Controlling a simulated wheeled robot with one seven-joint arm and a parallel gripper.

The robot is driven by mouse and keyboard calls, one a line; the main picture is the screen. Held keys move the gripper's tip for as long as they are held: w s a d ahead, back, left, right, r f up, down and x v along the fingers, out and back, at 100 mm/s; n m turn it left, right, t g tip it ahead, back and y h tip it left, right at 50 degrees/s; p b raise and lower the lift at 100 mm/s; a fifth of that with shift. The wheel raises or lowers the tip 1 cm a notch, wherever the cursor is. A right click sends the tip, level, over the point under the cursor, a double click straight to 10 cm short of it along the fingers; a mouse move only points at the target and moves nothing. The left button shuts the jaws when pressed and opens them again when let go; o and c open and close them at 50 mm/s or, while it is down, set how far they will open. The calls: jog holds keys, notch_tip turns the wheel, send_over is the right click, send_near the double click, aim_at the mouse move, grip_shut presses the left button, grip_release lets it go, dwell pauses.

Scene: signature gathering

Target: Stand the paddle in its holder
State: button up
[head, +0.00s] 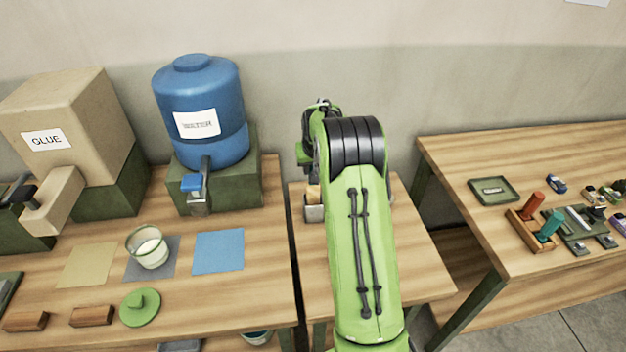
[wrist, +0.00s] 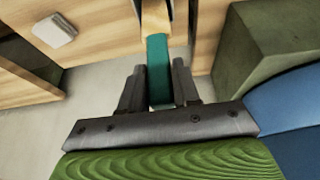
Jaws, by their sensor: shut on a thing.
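My gripper (wrist: 157,84) is shut on the paddle's teal handle (wrist: 158,68) in the wrist view. The paddle's wooden end (wrist: 155,18) reaches away beyond the fingertips to the top edge of that view. In the head view my green arm hides most of the gripper. A small grey holder (head: 314,214) stands on the narrow middle table, left of my arm and partly covered by it. A tan wooden piece (head: 313,194), apparently the paddle's end, shows at the holder's top. I cannot tell how deep it sits inside.
The blue water jug (head: 202,120) on its green stand (head: 247,166) is close to the left of my gripper. A glue box (head: 70,120), a cup (head: 148,247) and coloured sheets are on the left table. The right table (head: 450,155) holds several small items.

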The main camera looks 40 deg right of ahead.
notch_tip(320, 180, down, 3)
jog(key=shift+r, duration=0.1)
jog(key=shift+f, duration=0.25)
jog(key=o, duration=1.1)
jog(key=shift+c, duration=0.2)
